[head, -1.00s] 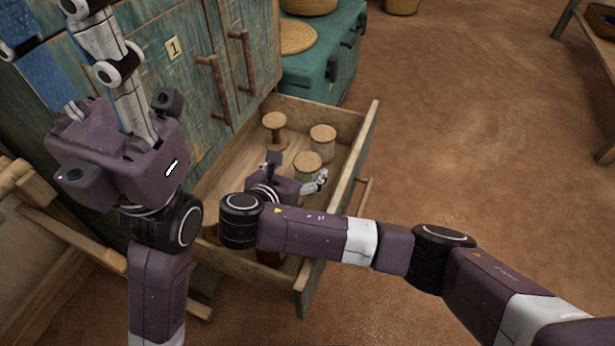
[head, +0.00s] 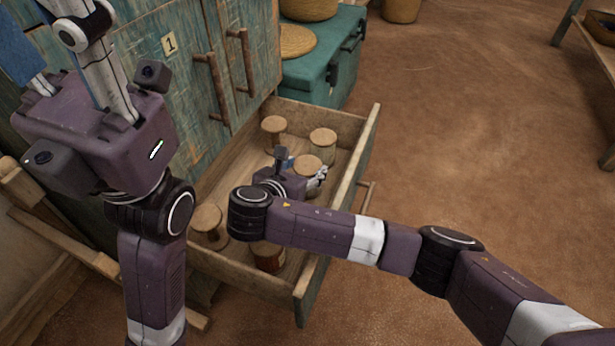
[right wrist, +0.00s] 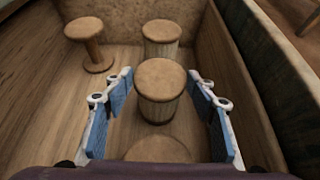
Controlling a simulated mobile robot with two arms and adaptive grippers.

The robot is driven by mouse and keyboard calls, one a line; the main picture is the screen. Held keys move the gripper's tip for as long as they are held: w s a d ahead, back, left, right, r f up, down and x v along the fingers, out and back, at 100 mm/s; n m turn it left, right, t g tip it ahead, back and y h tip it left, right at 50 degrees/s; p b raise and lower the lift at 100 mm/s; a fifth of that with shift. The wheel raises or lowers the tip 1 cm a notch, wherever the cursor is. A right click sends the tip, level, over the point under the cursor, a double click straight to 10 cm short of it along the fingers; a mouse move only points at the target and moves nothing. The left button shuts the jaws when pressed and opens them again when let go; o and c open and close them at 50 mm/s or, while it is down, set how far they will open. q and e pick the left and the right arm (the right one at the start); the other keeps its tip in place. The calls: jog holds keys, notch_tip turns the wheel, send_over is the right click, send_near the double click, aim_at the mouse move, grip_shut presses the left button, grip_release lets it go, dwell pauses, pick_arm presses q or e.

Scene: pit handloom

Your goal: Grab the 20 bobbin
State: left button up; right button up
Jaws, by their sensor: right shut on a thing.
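The drawer holds several wooden bobbins, and I can make out no number on any of them. My right gripper (head: 306,172) is down in the drawer with its blue pads on either side of a bobbin (head: 308,163). The right wrist view shows this bobbin (right wrist: 160,82) upright between the fingertips, shut on it as far as I can tell. Another round top (right wrist: 158,150) shows below it, partly hidden by my gripper's body. My left gripper (head: 58,48) is raised at the upper left, fingers spread, holding nothing visible.
The open drawer (head: 362,150) also holds a slim bobbin (head: 273,125), one at the back right (head: 323,136), one at the left (head: 207,217) and a reddish-brown one (head: 267,257). A teal chest (head: 330,60) stands behind. The floor (head: 480,150) to the right is clear.

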jog(key=c, duration=0.7)
jog(key=shift+r, duration=0.1)
